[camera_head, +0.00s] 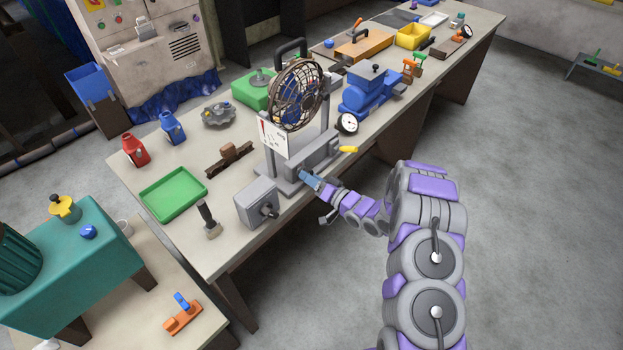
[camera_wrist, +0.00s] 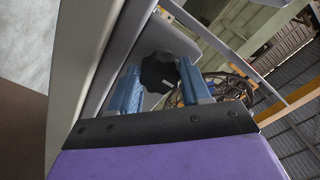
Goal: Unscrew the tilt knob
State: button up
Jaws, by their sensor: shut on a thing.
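The tilt knob (camera_wrist: 158,72) is black and lobed, seen in the wrist view between the two blue fingers of my gripper (camera_wrist: 159,66). My gripper is shut on it, one finger on each side. In the head view my gripper (camera_head: 305,175) reaches the front of the grey base of a caged fan (camera_head: 298,95). The knob cannot be made out in the head view. The fan stands upright in a grey frame with a dark handle on top. A white card (camera_head: 273,139) is in front of its lower left.
A grey box with a shaft (camera_head: 257,203) stands close left of my gripper. A dial gauge (camera_head: 347,123), a yellow-handled item (camera_head: 348,150) and a blue machine (camera_head: 365,92) are to the right. A green tray (camera_head: 173,194) lies left. The floor in front of the bench is clear.

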jog(key=shift+s+f+n, duration=0.1)
jog(key=shift+n, duration=0.2)
jog(key=shift+d+f+n+b, duration=0.15)
jog(key=shift+n+b, duration=1.75)
jog(key=shift+n, duration=2.7)
jog(key=shift+d+f+n+b, duration=0.1)
jog(key=shift+n+b, duration=1.8)
jog(key=shift+n, duration=2.7)
jog(key=shift+a, duration=0.1)
jog(key=o, duration=0.7)
jog(key=shift+o, duration=0.4)
jog(key=shift+r, duration=0.1)
jog(key=shift+r, duration=0.1)
